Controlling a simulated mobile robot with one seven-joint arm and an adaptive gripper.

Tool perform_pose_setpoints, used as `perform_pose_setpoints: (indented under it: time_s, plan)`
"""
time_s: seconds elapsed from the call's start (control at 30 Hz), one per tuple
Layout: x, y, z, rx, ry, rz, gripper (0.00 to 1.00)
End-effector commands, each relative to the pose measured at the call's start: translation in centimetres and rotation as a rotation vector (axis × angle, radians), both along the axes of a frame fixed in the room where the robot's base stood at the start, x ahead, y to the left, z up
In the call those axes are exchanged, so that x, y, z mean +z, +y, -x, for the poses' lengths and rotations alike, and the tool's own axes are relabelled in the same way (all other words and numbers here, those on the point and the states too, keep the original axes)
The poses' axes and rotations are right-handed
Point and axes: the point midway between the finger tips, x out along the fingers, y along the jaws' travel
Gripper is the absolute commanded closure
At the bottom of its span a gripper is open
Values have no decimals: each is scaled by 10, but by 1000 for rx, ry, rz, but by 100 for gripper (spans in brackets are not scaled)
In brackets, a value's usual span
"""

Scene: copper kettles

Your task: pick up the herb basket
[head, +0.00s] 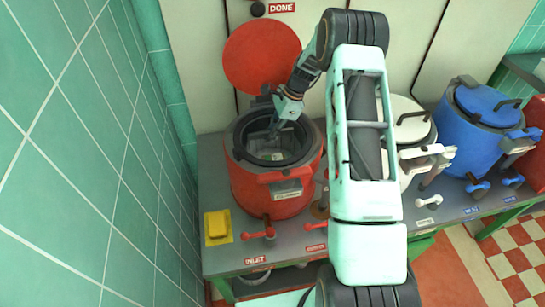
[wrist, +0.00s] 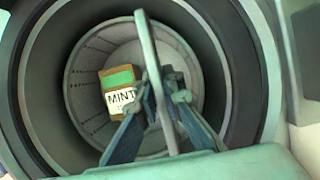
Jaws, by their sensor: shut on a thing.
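The herb basket is a pale round basket with small holes in its wall (wrist: 85,60), and it sits inside the open red kettle (head: 268,195). A thin grey bail handle (wrist: 148,45) crosses over it. A brown and green box labelled MINT (wrist: 118,97) lies inside the basket. My gripper (wrist: 163,92) reaches down into the kettle mouth, its two blue-grey fingers shut on the handle from either side. In the head view my gripper (head: 277,127) partly hides the basket (head: 256,148).
The dark kettle rim (wrist: 245,75) surrounds the basket closely. The round red lid (head: 262,55) stands open behind. White (head: 408,118) and blue (head: 470,130) kettles stand to the right; a green tiled wall is at left.

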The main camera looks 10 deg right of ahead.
Motion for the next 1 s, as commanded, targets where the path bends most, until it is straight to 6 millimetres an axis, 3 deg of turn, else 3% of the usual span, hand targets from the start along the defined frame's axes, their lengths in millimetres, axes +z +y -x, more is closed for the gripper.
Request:
perform_pose_setpoints:
  time_s: [0.37,0.57,1.0]
  plan:
    - [3,0,-1,0,-1,-1,100]
    - [16,0,-1,1,-4,-1,100]
    - [109,0,-2,0,-7,1,100]
